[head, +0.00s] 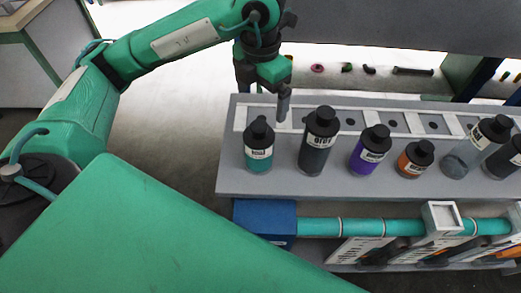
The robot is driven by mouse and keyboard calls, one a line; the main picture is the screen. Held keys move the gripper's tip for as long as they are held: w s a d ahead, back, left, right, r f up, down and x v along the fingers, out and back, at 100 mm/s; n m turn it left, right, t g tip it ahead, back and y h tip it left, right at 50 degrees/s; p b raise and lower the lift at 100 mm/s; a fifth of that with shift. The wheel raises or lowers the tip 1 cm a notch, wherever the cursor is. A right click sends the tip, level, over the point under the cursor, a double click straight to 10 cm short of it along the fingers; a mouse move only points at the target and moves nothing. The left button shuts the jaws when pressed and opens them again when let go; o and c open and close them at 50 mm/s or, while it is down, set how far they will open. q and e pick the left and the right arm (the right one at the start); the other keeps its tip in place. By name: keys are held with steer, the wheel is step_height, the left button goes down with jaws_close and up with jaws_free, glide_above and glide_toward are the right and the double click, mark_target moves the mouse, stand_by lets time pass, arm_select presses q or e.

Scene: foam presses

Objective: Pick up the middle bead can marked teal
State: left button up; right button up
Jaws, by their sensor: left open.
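A bead can marked teal (259,152), with a black cap, pale label and teal lower part, stands upright at the left end of the grey shelf (300,187). My left gripper (272,98) points down just above and behind the can's cap and is open, with nothing seen between its fingers. One finger hangs to the right of the cap; the other is partly hidden. The gripper looks apart from the can. My right gripper is not in view.
Farther right are a purple can (368,157), an orange can (412,161) and a clear-grey can (463,157). A pale strip with holes (350,118) runs behind them. A teal pipe (380,227) runs below the shelf.

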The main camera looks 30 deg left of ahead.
mark_target(258, 135)
arm_select(q)
step_height(258, 135, down, 8)
steer(key=shift+s+f+p, duration=0.1)
steer(key=shift+p, duration=0.5)
step_height(258, 135, down, 4)
steer(key=shift+s+a+f+p, duration=0.15)
steer(key=shift+f+p, duration=0.1)
steer(key=shift+p, duration=0.9)
steer(key=shift+f, duration=0.35)
steer(key=c, duration=1.6)
steer(key=shift+c, duration=0.3)
steer(key=shift+r, duration=0.15)
